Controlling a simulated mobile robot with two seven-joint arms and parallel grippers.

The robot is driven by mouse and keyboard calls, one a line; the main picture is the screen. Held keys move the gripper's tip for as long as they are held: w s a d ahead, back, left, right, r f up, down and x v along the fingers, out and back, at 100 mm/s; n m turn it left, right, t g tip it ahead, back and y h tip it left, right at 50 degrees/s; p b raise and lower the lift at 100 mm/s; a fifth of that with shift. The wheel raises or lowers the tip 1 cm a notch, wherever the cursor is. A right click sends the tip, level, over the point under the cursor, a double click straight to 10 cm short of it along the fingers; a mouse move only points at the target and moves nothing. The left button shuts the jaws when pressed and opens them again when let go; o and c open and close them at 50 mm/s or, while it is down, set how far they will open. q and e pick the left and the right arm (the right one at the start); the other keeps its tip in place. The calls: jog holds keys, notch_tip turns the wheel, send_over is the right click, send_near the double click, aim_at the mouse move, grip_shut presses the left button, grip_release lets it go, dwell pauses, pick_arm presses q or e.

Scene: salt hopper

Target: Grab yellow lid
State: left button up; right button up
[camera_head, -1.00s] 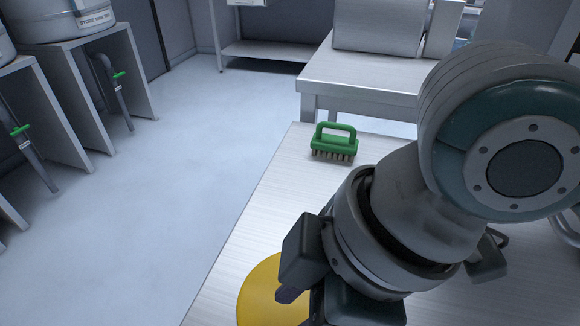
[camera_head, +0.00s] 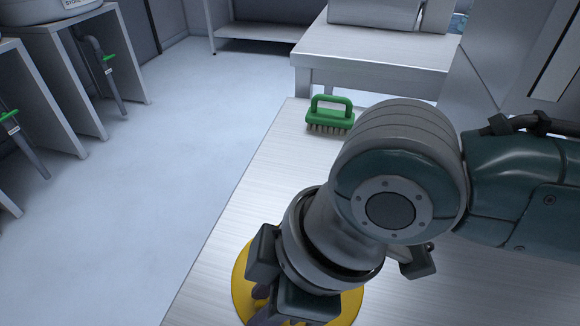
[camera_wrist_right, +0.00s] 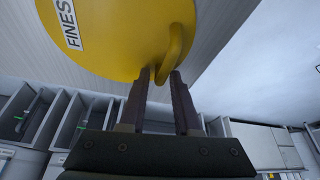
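The yellow lid (camera_head: 349,306) lies on the light table, partly hidden under my right arm in the head view. In the right wrist view the lid (camera_wrist_right: 112,38) shows a white label reading "FINES" and a raised yellow loop handle (camera_wrist_right: 178,52). My right gripper (camera_head: 262,305) is over the lid. In the right wrist view its two dark fingers (camera_wrist_right: 160,78) are apart, with the near end of the handle at the gap between their tips. I cannot tell whether they touch it. My left gripper is not in view.
A green-handled brush (camera_head: 330,116) stands at the table's far left corner. The light table (camera_head: 236,205) has bare surface left of my arm. A second table (camera_head: 375,50) stands behind. Open floor lies to the left, with cabinets and green-handled pipes beyond.

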grip_shut()
dwell(0.5)
